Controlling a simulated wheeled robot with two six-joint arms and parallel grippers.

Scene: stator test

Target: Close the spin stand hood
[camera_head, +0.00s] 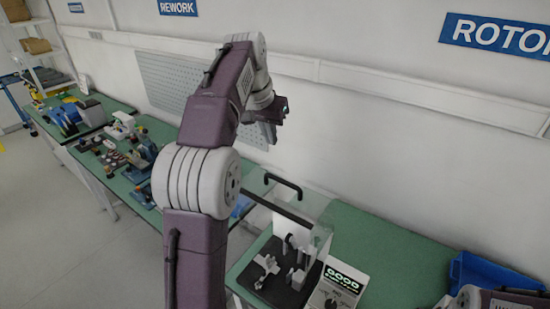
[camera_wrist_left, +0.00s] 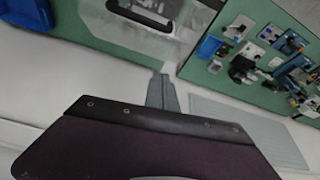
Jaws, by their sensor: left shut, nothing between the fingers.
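The spin stand (camera_head: 272,290) sits on the green bench, with a black base and metal fixtures on it. Its clear hood (camera_head: 316,238) has dark edging and a black bar handle (camera_head: 284,181) at the upper rear. The hood appears raised, with the front of the base uncovered; its exact angle is hard to tell. In the left wrist view the handle (camera_wrist_left: 140,18) shows beyond my fingers, apart from them. My left gripper (camera_head: 281,109) is shut and empty, in the air above and behind the hood. It also shows in the wrist view (camera_wrist_left: 162,78). My right gripper is out of view.
A display box (camera_head: 345,287) reading "GOOD" stands right of the stand. A blue bin (camera_head: 490,272) is at the bench's right. My left arm hides part of the bench. A grey pegboard (camera_head: 165,80) hangs on the wall. Tools crowd the left benches.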

